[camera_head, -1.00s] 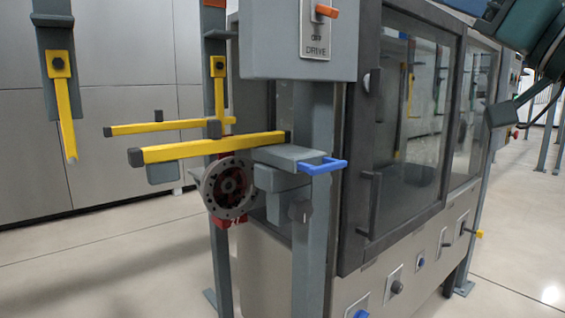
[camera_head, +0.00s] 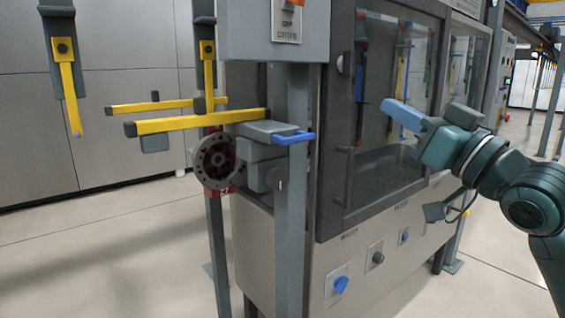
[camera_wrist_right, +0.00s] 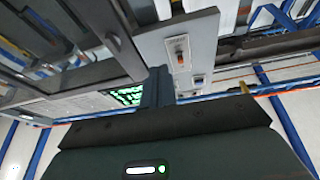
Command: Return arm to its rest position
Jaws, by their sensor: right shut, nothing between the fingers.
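My right arm (camera_head: 535,205), green with dark joints, comes in from the right edge in the head view. It is bent at the elbow and reaches up and left. Its gripper (camera_head: 392,106) points left in front of the cabinet's glass door. The fingers are together with nothing seen between them. I cannot tell the gap to the glass. In the right wrist view the dark gripper body (camera_wrist_right: 160,150) fills the bottom, with a white and a green light on it. My left arm and gripper are not in view.
The glass-doored cabinet (camera_head: 335,195) stands in the middle, with a switch box (camera_head: 250,30) above. A blue handle (camera_head: 292,138), yellow bars (camera_head: 205,120) and a dark round disc (camera_head: 214,160) are at its left end. The floor (camera_head: 500,260) at the lower right is clear.

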